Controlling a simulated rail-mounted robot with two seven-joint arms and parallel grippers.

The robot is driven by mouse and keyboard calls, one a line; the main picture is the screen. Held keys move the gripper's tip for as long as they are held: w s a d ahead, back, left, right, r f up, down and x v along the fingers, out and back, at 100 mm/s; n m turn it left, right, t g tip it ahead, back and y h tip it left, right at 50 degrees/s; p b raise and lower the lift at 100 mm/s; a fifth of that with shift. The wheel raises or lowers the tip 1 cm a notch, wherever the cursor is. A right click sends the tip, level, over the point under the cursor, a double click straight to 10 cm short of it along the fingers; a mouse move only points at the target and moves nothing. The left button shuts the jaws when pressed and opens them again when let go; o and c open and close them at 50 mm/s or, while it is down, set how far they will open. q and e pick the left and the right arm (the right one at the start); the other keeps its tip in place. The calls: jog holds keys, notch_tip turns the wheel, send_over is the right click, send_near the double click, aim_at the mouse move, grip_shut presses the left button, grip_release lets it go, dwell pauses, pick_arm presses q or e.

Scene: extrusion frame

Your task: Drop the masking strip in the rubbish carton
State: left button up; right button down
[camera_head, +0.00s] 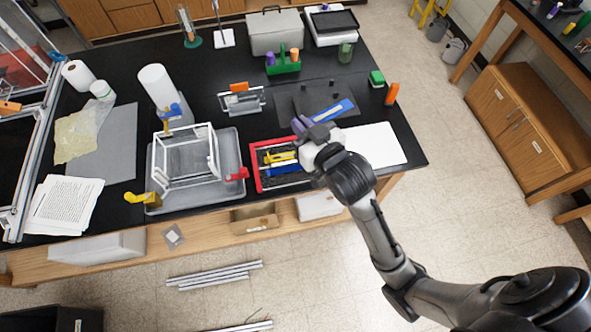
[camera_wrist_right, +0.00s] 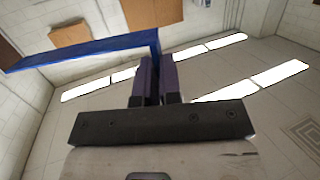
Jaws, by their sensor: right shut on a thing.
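The blue masking strip (camera_head: 335,111) is a flat bar and is pinched at one end by my right gripper (camera_head: 302,124). It juts to the right of the fingers in the head view, over the dark mat. In the right wrist view the purple fingers of the right gripper (camera_wrist_right: 157,68) are closed on the blue strip (camera_wrist_right: 85,53), which extends to the left. A brown open box (camera_head: 255,219) sits on the shelf under the bench's front edge; I cannot tell for certain that it is the rubbish carton. My left gripper is not in view.
A red-rimmed tray (camera_head: 256,172) with tools lies below the gripper. A white frame (camera_head: 212,150) stands in a grey tray (camera_head: 235,142) to the left. A white sheet (camera_head: 385,146) lies right of the wrist. A black box (camera_head: 50,318) is on the floor at lower left.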

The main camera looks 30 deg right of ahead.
jog(key=s+d+f+b, duration=0.1)
jog(key=d+f+b, duration=0.2)
jog(key=f+b, duration=0.8)
jog(key=d+f+b, duration=0.3)
jog(key=f+b, duration=0.4)
jog(key=f, duration=0.8)
jog(key=b, duration=0.2)
send_over(284, 182)
jog(key=shift+y, duration=0.3)
notch_tip(284, 182, down, 7)
jog(key=shift+f, duration=0.1)
jog(key=shift+f+b, duration=0.45)
jog(key=shift+f, duration=1.55)
jog(key=shift+n, duration=0.3)
jog(key=shift+f, duration=0.2)
jog(key=c, duration=1.3)
grip_release()
